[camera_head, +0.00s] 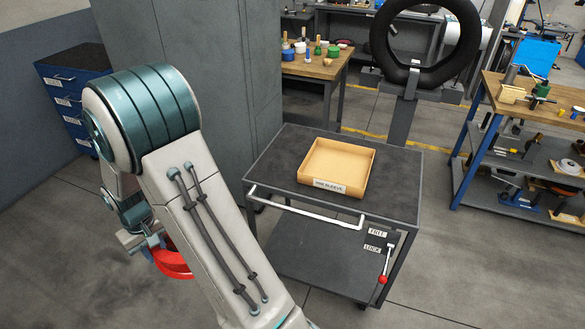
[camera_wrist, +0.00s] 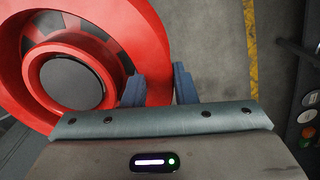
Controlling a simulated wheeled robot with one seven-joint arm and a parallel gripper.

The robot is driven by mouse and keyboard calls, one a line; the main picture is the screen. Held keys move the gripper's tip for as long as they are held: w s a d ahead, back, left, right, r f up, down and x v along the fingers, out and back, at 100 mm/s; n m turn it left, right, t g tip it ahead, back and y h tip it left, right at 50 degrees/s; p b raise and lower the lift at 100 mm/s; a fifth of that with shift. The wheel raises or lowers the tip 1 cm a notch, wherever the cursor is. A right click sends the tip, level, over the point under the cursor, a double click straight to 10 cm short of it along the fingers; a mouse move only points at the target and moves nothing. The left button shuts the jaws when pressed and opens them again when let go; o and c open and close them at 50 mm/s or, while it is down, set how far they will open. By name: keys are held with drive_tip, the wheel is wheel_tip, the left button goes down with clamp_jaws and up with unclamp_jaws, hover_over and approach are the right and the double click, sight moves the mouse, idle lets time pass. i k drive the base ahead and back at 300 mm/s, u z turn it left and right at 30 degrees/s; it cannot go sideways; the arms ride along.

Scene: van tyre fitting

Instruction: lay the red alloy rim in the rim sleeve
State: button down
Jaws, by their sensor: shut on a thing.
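The red alloy rim (camera_head: 174,264) shows in the head view at the lower left, mostly hidden behind my arm. In the wrist view the rim (camera_wrist: 148,40) fills the upper left, with a dark round centre. My gripper (camera_wrist: 158,86) is shut on the rim's edge, its two blue-grey fingers at the rim's right side. In the head view my gripper (camera_head: 148,243) is partly hidden by the arm. The rim sleeve (camera_head: 311,184) is an open, shallow tan tray with a label on its front wall. It looks empty and stands right of the rim, well apart from it.
The sleeve stands on a dark cart (camera_head: 278,160) with a white front handle (camera_head: 305,207) and a red-knobbed lever (camera_head: 383,279) beside FREE and LOCK labels. A grey cabinet (camera_head: 205,70) stands behind my arm. A tyre (camera_head: 377,40) on a stand and workbenches are farther back.

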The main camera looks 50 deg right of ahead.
sight(338, 169)
drive_tip(key=z, duration=1.3)
